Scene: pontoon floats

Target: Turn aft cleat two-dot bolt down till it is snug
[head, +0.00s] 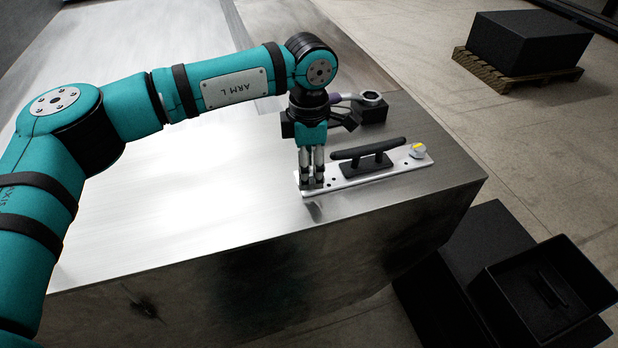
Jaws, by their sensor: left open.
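A black cleat (368,154) sits on a pale metal base plate (372,176) near the right end of the metal deck. My left gripper (312,180) points straight down over the left end of the plate, its fingertips at about plate level. It is open; I cannot tell whether a bolt stands between the fingers, as they hide that spot. My right gripper is out of view.
Just behind the cleat a black block with a ring-shaped top (371,104) stands on the metal deck (200,215). The deck's edge drops off close in front and to the right. A black open bin (545,290) is below at right; a black box (528,42) on a pallet stands farther back.

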